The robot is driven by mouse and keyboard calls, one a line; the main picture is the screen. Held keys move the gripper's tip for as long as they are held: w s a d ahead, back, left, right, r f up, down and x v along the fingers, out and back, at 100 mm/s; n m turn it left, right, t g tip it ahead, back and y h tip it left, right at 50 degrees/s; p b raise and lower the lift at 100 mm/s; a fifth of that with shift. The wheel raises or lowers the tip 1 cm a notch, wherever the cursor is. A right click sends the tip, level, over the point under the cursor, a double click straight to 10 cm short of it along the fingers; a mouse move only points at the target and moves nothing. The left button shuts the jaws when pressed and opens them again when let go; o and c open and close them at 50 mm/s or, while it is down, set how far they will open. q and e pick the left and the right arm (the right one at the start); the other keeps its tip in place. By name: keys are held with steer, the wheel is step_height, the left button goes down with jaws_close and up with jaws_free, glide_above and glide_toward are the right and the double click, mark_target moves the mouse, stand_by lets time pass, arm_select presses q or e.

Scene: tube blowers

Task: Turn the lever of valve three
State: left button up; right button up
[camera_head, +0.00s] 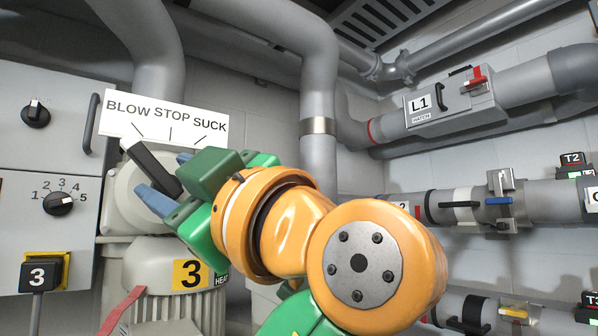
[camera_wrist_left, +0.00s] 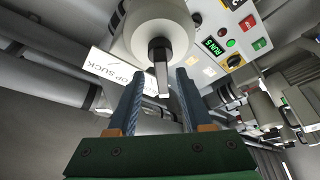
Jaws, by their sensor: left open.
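The black valve lever (camera_head: 153,165) is on the grey valve housing above the blower marked 3 (camera_head: 190,273). Its end points up and left, towards BLOW on the white BLOW STOP SUCK sign (camera_head: 167,122). My left gripper (camera_head: 165,174) is open, with one blue finger on each side of the lever in the head view. In the left wrist view the lever (camera_wrist_left: 160,75) shows between and just beyond the fingertips (camera_wrist_left: 158,92). I cannot tell whether either finger touches it. My right gripper is not in view.
A grey cabinet with a numbered black dial (camera_head: 60,202) and a box marked 3 (camera_head: 40,273) stands at the left. A large pipe (camera_head: 319,100) rises behind my arm. The L1 hatch (camera_head: 448,97) and more pipes are at the right.

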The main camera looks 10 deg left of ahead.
arm_select(q)
steer(key=shift+w+a+r, duration=0.15)
steer(key=shift+w+a, duration=0.15)
steer(key=shift+a, duration=0.7)
steer(key=shift+s+d, duration=0.1)
steer(key=shift+d, duration=0.1)
steer(key=c, duration=0.4)
steer(key=shift+d, duration=0.1)
jaws_close()
